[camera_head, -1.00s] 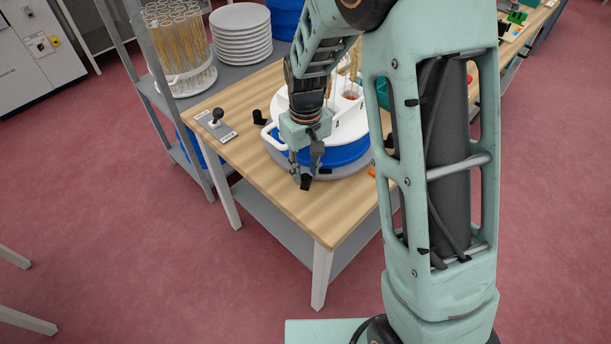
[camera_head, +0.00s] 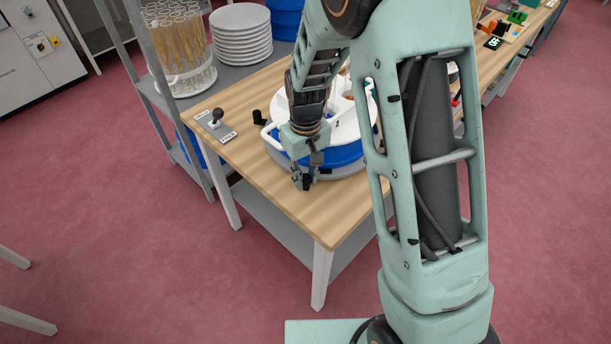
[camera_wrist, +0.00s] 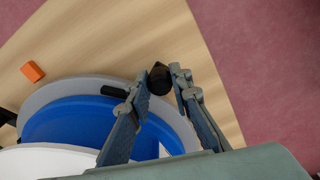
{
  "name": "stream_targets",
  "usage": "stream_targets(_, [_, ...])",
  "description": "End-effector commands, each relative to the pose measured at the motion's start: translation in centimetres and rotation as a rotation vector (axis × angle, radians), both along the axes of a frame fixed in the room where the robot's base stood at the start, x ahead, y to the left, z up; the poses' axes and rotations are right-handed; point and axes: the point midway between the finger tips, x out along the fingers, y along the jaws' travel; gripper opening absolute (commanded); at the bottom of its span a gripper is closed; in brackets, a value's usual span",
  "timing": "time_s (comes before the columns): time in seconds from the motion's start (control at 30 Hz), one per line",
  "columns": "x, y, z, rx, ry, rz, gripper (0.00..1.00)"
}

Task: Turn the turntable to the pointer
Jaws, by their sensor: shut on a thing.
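The turntable is a grey disc (camera_head: 338,177) on the wooden table. It carries a blue tub (camera_head: 345,156) with a white top, and its grey rim (camera_wrist: 62,92) also shows in the wrist view. My gripper (camera_head: 306,185) is low at the disc's near edge, shut on a black knob (camera_wrist: 160,78) between its fingertips. A short black bar (camera_wrist: 114,92) lies at the disc's rim beside the tub. An orange block (camera_wrist: 32,71) sits on the table just outside the disc; it may be the pointer. My arm hides the tub's right side in the head view.
A small panel with a black lever (camera_head: 216,120) is at the table's left edge. A black angled piece (camera_head: 260,118) stands left of the turntable. A plate stack (camera_head: 241,35) and a rack of wheat tubes (camera_head: 180,45) stand behind. The table front (camera_head: 325,220) is clear.

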Motion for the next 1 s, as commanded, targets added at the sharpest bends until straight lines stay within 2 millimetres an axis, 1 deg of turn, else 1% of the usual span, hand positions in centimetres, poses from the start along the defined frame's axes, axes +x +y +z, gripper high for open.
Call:
stream_targets(0.27, [0.0, -0.2, 0.1, 0.001, -0.001, 0.010, 0.00])
stream_targets(0.47, [-0.2, -1.1, 0.1, 0.001, -0.002, 0.052, 0.00])
stream_targets(0.67, [-0.5, -2.8, 0.0, 0.001, -0.001, 0.130, 0.00])
stream_targets(1.0, [-0.6, -6.3, 0.1, 0.001, -0.001, 0.299, 0.00])
